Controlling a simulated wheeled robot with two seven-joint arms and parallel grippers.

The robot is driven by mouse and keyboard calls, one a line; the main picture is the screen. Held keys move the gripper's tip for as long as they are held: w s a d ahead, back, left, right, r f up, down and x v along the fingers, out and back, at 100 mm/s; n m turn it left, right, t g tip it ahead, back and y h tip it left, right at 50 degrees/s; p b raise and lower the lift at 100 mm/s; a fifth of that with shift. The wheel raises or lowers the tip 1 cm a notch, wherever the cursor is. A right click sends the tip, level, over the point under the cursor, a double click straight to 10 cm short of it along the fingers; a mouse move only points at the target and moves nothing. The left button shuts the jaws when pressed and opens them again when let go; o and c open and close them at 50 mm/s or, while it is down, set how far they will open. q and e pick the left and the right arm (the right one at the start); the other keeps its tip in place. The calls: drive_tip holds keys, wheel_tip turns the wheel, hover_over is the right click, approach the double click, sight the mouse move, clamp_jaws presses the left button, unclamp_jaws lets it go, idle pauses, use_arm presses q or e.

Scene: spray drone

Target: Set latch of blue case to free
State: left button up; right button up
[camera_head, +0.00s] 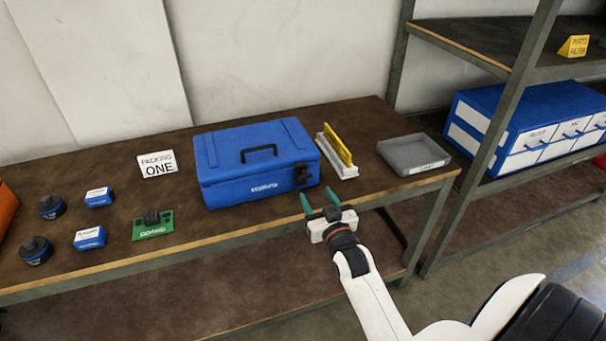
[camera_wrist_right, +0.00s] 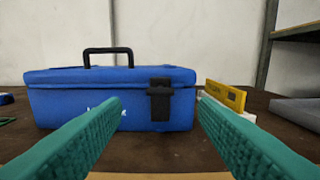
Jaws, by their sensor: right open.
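The blue case (camera_head: 245,183) stands closed on the brown table, with a black handle on its lid. Its black latch (camera_head: 301,175) is on the front face near the right end. My right gripper (camera_head: 320,204) is open and empty at the table's front edge, in front of the latch and apart from it. In the right wrist view the latch (camera_wrist_right: 160,100) shows between the two green fingers (camera_wrist_right: 160,125), on the front of the blue case (camera_wrist_right: 75,100). I cannot make out the latch's exact setting. My left gripper is not in view.
A yellow item in a white holder (camera_head: 339,157) stands just right of the case. A grey tray (camera_head: 413,153) lies farther right. A "Packing One" sign (camera_head: 157,164), a green board (camera_head: 152,227) and several small blue and dark items are to the left. A metal shelf (camera_head: 480,150) stands at right.

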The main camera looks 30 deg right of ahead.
sight(306, 175)
drive_tip(key=x, duration=0.9)
drive_tip(key=shift+w+f, duration=0.1)
drive_tip(key=shift+w, duration=0.05)
drive_tip(key=shift+f, duration=0.1)
clamp_jaws()
